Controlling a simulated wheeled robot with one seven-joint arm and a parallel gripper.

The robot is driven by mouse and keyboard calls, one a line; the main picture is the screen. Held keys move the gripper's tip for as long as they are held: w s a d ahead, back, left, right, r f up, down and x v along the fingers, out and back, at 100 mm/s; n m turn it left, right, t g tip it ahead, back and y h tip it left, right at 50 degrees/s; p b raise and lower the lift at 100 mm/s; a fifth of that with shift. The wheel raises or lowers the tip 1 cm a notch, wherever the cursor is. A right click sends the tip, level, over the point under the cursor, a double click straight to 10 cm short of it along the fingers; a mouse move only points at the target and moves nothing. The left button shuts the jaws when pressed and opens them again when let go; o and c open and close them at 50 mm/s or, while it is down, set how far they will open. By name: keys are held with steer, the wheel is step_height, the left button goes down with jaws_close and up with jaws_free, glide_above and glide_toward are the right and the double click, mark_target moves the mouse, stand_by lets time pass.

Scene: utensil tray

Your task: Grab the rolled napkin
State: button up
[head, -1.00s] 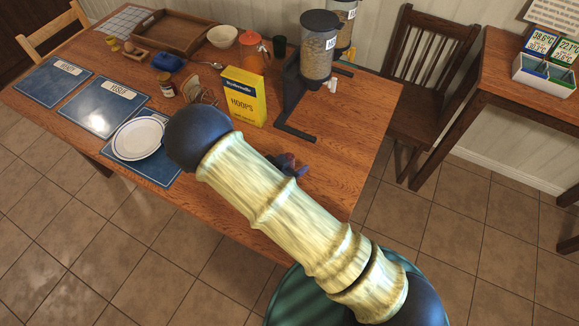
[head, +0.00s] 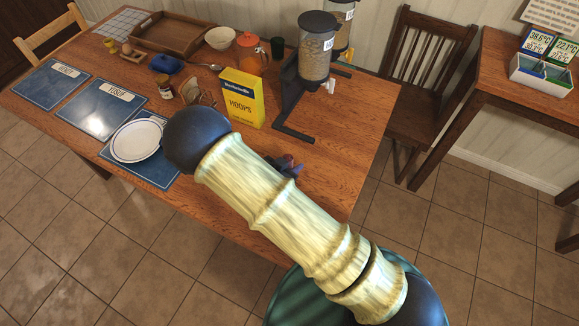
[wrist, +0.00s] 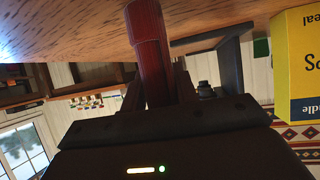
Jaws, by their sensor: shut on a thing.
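The rolled napkin (wrist: 148,30) is a dark red roll in the wrist view, which is turned upside down. My gripper (wrist: 160,90) is shut on it, and the roll sticks out beyond the jaws against the wooden table top. I cannot tell whether the napkin touches the table. In the head view my gripper (head: 290,166) is a small dark shape over the near right part of the table, mostly hidden behind my pale arm. The napkin cannot be made out clearly there.
The table (head: 340,150) holds a yellow cereal box (head: 244,97) and a cereal dispenser (head: 314,60) behind my gripper. A white plate (head: 137,140) lies left of my arm on a blue placemat (head: 160,178). The table's right end is clear.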

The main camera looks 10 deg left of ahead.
step_height(320, 180, up, 10)
stand_by(0.6)
steer(key=shift+a, duration=0.1)
stand_by(0.4)
